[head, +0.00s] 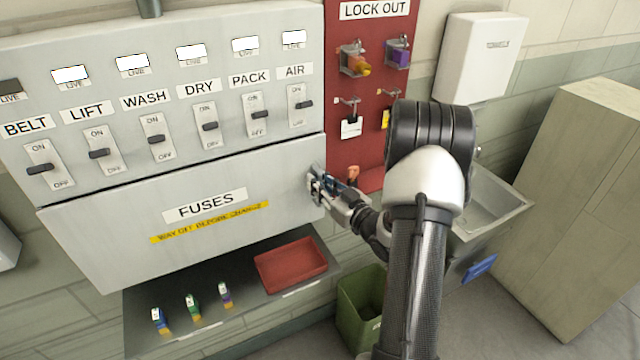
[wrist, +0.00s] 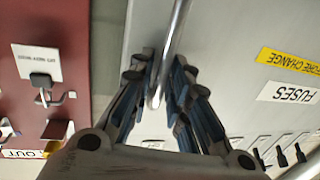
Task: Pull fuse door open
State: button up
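The fuse door (head: 130,245) is a wide pale grey panel labelled FUSES, with a yellow strip under the label. It looks shut below the switch row, and its label shows upside down in the wrist view (wrist: 290,92). A thin silver bar handle (wrist: 176,35) stands near the door edge beside the red board. My gripper (head: 325,187) is at the door's right edge in the head view. In the wrist view its fingers (wrist: 162,75) are drawn together on both sides of the bar and appear closed around it. The exact finger contact is hard to see.
A red LOCK OUT board (head: 345,100) with padlocks and tags adjoins the door's right side. Below the door, a dark shelf (head: 240,300) holds a red tray (head: 291,264) and several small fuses. A green bin (head: 358,305) and a sink (head: 490,200) stand to the right.

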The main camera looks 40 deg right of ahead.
jog(key=shift+c, duration=0.6)
grip_shut()
